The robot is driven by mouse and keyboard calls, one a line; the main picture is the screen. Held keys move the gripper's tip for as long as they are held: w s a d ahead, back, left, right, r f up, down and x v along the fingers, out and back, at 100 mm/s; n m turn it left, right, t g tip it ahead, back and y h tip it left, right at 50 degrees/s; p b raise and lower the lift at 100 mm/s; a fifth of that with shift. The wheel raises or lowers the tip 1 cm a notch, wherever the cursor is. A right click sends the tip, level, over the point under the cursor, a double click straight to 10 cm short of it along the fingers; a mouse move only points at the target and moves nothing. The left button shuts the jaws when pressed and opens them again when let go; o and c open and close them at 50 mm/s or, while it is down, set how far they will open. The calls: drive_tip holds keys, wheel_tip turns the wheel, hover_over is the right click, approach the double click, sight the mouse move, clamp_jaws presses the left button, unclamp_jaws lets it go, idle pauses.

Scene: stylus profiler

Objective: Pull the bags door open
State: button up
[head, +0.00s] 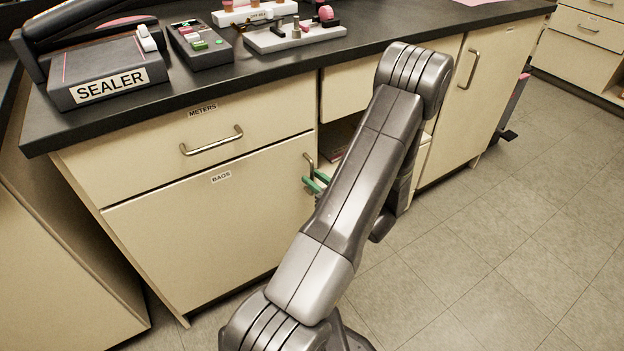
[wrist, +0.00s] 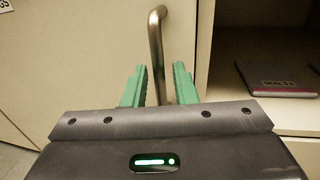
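The cream bags door (head: 210,230) is below the METERS drawer and looks shut. Its label BAGS (head: 221,177) is near its top edge. Its upright metal handle (head: 309,160) is at the right edge, partly hidden by my gripper (head: 316,183). In the wrist view the handle (wrist: 156,45) runs down between the two green fingers of my gripper (wrist: 160,86). The fingers are apart on either side of the handle, with a visible gap to each. Whether they touch it lower down is hidden by the gripper body. The door (wrist: 80,60) fills the left of that view.
An open compartment holding a dark book (wrist: 275,78) is right of the door. The METERS drawer handle (head: 211,141) sticks out above. The black countertop (head: 270,65) carries a sealer (head: 105,70) and small items.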

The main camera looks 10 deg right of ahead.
drive_tip(key=shift+w+a, duration=0.35)
drive_tip(key=shift+w, duration=0.2)
clamp_jaws()
drive_tip(key=shift+s, duration=0.15)
